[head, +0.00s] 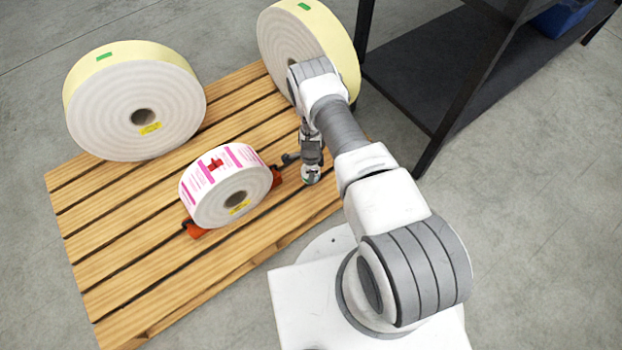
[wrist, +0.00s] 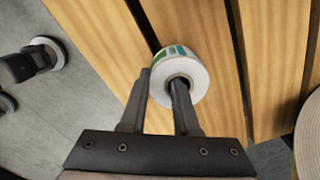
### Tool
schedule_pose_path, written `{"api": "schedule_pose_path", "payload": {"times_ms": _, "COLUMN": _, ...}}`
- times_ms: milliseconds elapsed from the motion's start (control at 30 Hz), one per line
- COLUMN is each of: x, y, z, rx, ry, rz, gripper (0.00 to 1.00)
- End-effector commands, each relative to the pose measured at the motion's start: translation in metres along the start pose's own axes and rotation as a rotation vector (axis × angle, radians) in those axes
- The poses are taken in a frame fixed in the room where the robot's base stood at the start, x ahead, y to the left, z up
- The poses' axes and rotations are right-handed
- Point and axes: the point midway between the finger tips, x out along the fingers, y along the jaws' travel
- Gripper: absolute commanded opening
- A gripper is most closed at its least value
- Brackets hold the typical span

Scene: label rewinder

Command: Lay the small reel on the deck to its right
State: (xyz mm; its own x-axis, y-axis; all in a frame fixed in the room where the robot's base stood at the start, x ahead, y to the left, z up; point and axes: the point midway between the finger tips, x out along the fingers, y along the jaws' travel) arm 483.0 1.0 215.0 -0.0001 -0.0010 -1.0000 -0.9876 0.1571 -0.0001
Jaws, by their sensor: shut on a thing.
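The small reel (head: 312,175), white with green and teal print, is at the right part of the slatted wooden deck (head: 118,283). My gripper (head: 311,160) points down at it and is shut on its ring wall. In the wrist view my gripper (wrist: 162,82) has one finger in the core of the small reel (wrist: 196,72) and the other outside it. The reel's open face is turned to the wrist camera. I cannot tell whether its underside touches the slats.
A pink-and-white reel (head: 210,196) stands on edge between orange chocks (head: 196,229), left of my gripper. Large pale reels stand at the back left (head: 120,115) and behind my arm (head: 283,38). A dark shelf frame (head: 440,120) is at the right. Front slats are bare.

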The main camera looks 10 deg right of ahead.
Motion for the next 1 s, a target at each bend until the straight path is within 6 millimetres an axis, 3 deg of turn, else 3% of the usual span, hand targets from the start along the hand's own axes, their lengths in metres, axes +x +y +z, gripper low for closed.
{"api": "schedule_pose_path", "payload": {"times_ms": 33, "x": 0.0141, "y": 0.0005, "z": -0.0001, "rx": 0.001, "ry": 0.000, "rz": 0.001, "gripper": 0.00}}
{"api": "schedule_pose_path", "payload": {"times_ms": 100, "x": 0.0201, "y": 0.0000, "z": 0.0000, "rx": 0.001, "ry": 0.000, "rz": -0.001, "gripper": 0.00}}
{"api": "schedule_pose_path", "payload": {"times_ms": 467, "x": 0.0218, "y": 0.0003, "z": 0.0001, "rx": 0.000, "ry": 0.000, "rz": 0.000, "gripper": 0.00}}
{"api": "schedule_pose_path", "payload": {"times_ms": 500, "x": 0.0216, "y": 0.0004, "z": 0.0001, "rx": 0.001, "ry": 0.000, "rz": 0.000, "gripper": 0.35}}
{"api": "schedule_pose_path", "payload": {"times_ms": 633, "x": 0.0214, "y": 0.0004, "z": 0.0002, "rx": 0.000, "ry": 0.000, "rz": 0.000, "gripper": 0.58}}
{"api": "schedule_pose_path", "payload": {"times_ms": 1000, "x": 0.0155, "y": -0.0007, "z": 0.0003, "rx": 0.000, "ry": -0.001, "rz": -0.002, "gripper": 0.59}}
